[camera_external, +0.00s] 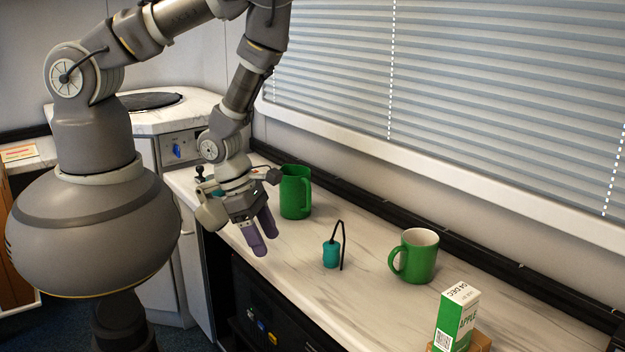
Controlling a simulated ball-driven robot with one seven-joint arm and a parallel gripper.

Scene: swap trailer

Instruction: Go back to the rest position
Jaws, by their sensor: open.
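My gripper (262,236) points down above the front part of the counter, left of centre. It is open, with its two purple fingers apart and nothing between them. A small teal cylinder (331,253) with a black bent wire stands between the mugs.
The marble counter (300,262) has bare room around the teal cylinder. A green and white juice carton (456,318) stands at the front right beside a brown block (481,342). The window blinds (450,90) and a black ledge lie behind. A round hob (148,101) is at back left.

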